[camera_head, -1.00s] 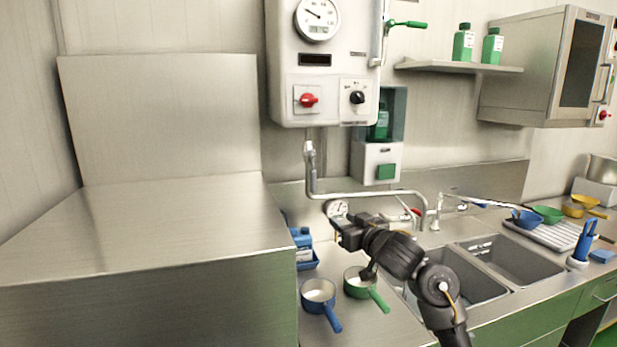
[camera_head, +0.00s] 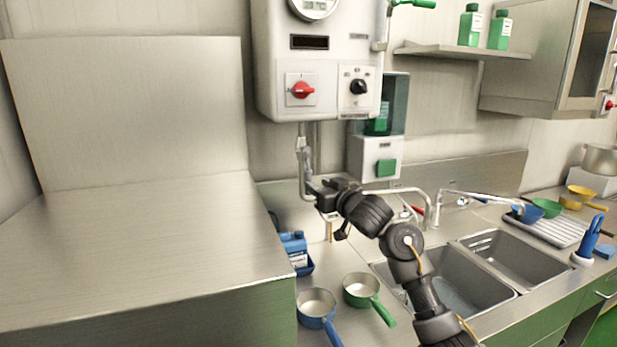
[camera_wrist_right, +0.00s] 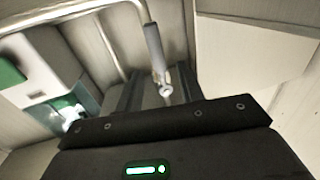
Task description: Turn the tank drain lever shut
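The white tank (camera_head: 312,72) hangs on the wall, with a red switch (camera_head: 303,90) and a black knob (camera_head: 359,87) on its front. A drain pipe comes down below it, with a slim grey-sleeved lever (camera_head: 307,158) hanging there. In the wrist view the lever (camera_wrist_right: 154,45) points down toward the gap between the fingers, its bright metal end near them. My right gripper (camera_head: 318,189) is beside the lower pipe. Its fingers (camera_wrist_right: 158,92) are apart; contact with the lever cannot be told. My left gripper is not in view.
A blue pan (camera_head: 316,304) and a green pan (camera_head: 360,289) stand on the counter below. The dispenser (camera_head: 375,157) and long pipe (camera_head: 395,190) are close right of the gripper. Sinks (camera_head: 450,280) lie at right.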

